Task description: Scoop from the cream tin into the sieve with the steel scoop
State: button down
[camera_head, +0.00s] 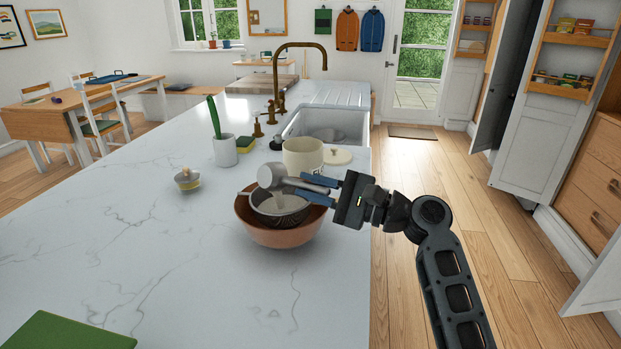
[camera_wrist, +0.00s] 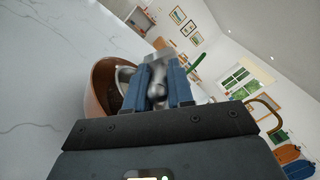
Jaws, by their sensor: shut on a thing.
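My gripper (camera_head: 306,189) is shut on the handle of the steel scoop (camera_head: 270,176), which it holds above the sieve. The scoop's grey cup is tilted, and I cannot see into it. In the wrist view the scoop (camera_wrist: 157,88) shows between my blue fingers (camera_wrist: 160,85). The dark mesh sieve (camera_head: 279,209) rests in a terracotta bowl (camera_head: 277,238) on the counter; the bowl's side also shows in the wrist view (camera_wrist: 102,85). The cream tin (camera_head: 302,155) stands open just behind the bowl, partly hidden by the scoop. Its contents are hidden.
A cream lid (camera_head: 338,156) lies by the sink (camera_head: 328,125). A green board (camera_head: 67,332) lies at the front left.

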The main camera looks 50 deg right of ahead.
jog(key=shift+d+r+m+t+h+p, duration=0.15)
jog(key=shift+m+t+h+p, duration=0.15)
jog(key=shift+m+p, duration=0.45)
jog(key=shift+d+f+m+t+h+p, duration=0.15)
jog(key=shift+m+t+h+p, duration=0.25)
jog(key=shift+m, duration=0.55)
jog(key=shift+w+f+m, duration=0.1)
jog(key=shift+m, duration=0.5)
jog(key=shift+d+m+t+h, duration=0.2)
jog(key=shift+m+h, duration=0.2)
jog(key=shift+m, duration=0.45)
jog(key=shift+d+m+t+h, duration=0.2)
jog(key=shift+m+h, duration=0.2)
jog(key=shift+m, duration=0.45)
jog(key=shift+f, duration=0.1)
jog(key=shift+d+f+m+t+h, duration=0.15)
jog(key=shift+d+f+m+t, duration=0.1)
jog(key=shift+m, duration=0.45)
jog(key=shift+d+f+m+t+h, duration=0.15)
jog(key=shift+m+t, duration=0.1)
jog(key=shift+m, duration=0.45)
jog(key=shift+a, duration=0.1)
